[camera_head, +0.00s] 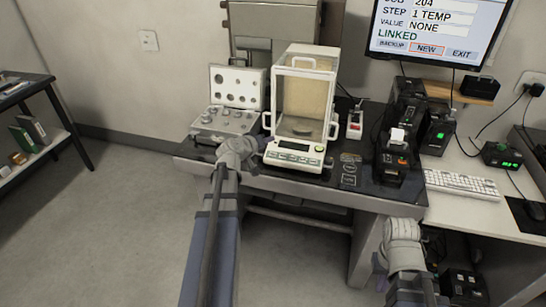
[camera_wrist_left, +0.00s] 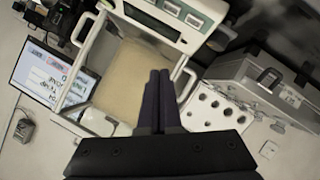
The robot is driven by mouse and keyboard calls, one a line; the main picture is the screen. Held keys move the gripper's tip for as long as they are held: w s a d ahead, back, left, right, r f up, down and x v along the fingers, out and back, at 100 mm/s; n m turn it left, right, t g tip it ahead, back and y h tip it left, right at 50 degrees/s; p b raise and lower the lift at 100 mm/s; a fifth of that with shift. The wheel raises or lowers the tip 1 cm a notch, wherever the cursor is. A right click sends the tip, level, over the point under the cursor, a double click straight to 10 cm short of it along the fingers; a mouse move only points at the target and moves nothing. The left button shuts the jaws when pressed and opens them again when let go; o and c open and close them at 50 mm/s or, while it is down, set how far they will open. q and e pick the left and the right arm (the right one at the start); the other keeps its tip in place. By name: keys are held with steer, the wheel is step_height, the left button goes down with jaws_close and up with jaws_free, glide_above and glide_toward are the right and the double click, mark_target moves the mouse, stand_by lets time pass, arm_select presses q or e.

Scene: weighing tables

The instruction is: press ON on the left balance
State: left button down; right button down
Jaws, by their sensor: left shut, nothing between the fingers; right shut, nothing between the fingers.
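The balance (camera_head: 318,152) is a white unit with a clear draft-shield chamber, standing on the dark table. Its front panel has a dark display (camera_head: 294,147) and a row of keys (camera_head: 292,158); I cannot read which key is ON. My left gripper (camera_head: 258,143) is shut and empty, at the left side of the balance's front panel. In the left wrist view its dark fingertips (camera_wrist_left: 160,73) lie together in front of the balance (camera_wrist_left: 130,80); contact cannot be told. My right gripper (camera_head: 404,222) is shut and empty, low at the table's front right.
An open weight case (camera_head: 232,122) stands left of the balance, close to my left gripper. Dark devices (camera_head: 398,150) and a keyboard (camera_head: 462,184) are to the right. A monitor (camera_head: 432,35) hangs above. The floor in front is clear.

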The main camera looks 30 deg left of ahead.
arm_select(q)
steer(key=w+f+b, duration=0.1)
steer(key=f+b, duration=0.3)
steer(key=w+f+b, duration=0.1)
steer(key=f+b, duration=0.1)
steer(key=f, duration=0.1)
steer(key=shift+w+a+f+b, duration=0.1)
steer(key=shift+w+a+b, duration=0.2)
steer(key=shift+w+a, duration=0.05)
stand_by(1.6)
steer(key=shift+w+f+b, duration=0.1)
steer(key=shift+f+b, duration=0.25)
steer(key=shift+f, duration=0.05)
steer(key=shift+w+f+b, duration=0.15)
steer(key=shift+f+b, duration=0.15)
steer(key=shift+b, duration=0.05)
stand_by(0.6)
steer(key=shift+r, duration=0.15)
steer(key=shift+s+r+p, duration=0.3)
steer(key=shift+r+p, duration=0.3)
steer(key=shift+p, duration=0.15)
steer(key=shift+r, duration=0.1)
steer(key=r+p, duration=0.1)
steer(key=s+r+p, duration=0.1)
steer(key=r+p, duration=0.2)
steer(key=shift+s+d+r+p, duration=0.25)
steer(key=shift+s+p, duration=0.1)
